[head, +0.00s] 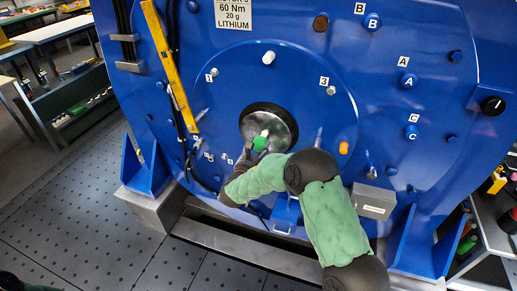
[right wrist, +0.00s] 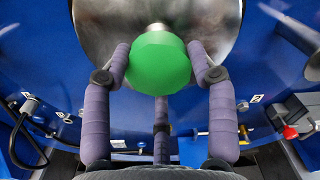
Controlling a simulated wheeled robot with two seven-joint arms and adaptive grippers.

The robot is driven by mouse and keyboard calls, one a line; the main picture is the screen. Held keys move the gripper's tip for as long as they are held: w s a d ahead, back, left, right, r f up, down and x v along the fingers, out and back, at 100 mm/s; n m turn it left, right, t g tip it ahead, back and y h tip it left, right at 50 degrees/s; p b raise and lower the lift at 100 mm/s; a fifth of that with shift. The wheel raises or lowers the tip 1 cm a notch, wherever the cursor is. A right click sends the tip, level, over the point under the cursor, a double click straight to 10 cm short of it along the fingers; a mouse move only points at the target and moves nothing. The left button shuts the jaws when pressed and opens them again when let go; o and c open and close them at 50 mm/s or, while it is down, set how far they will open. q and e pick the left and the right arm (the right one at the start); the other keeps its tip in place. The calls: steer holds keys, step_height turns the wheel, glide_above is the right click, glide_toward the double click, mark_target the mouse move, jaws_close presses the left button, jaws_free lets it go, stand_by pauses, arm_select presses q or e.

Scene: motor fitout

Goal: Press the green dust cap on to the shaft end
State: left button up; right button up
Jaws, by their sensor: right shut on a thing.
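The green dust cap (head: 260,143) is held in front of the shaft end, at the middle of the blue motor face. In the right wrist view the cap (right wrist: 158,62) sits between the purple fingers of my right gripper (right wrist: 158,49), which is shut on it. The shaft end (right wrist: 156,27) shows as a short pale stub just behind the cap's upper edge. I cannot tell whether cap and shaft touch. In the head view my right gripper (head: 252,151) reaches the hub from below.
A silver disc (head: 284,125) surrounds the shaft inside a dark ring. A yellow bar (head: 168,60) and dark cables run at the left of the motor face. Labelled blue plugs (head: 372,22) sit at the upper right. A grey box (head: 373,200) is at the lower right.

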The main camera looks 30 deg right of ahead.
mark_target(259, 147)
steer(key=shift+b+x, duration=0.35)
steer(key=shift+x, duration=1.15)
steer(key=o, duration=0.9)
steer(key=v, duration=1.2)
steer(key=shift+w, duration=0.1)
steer(key=shift+f, duration=0.15)
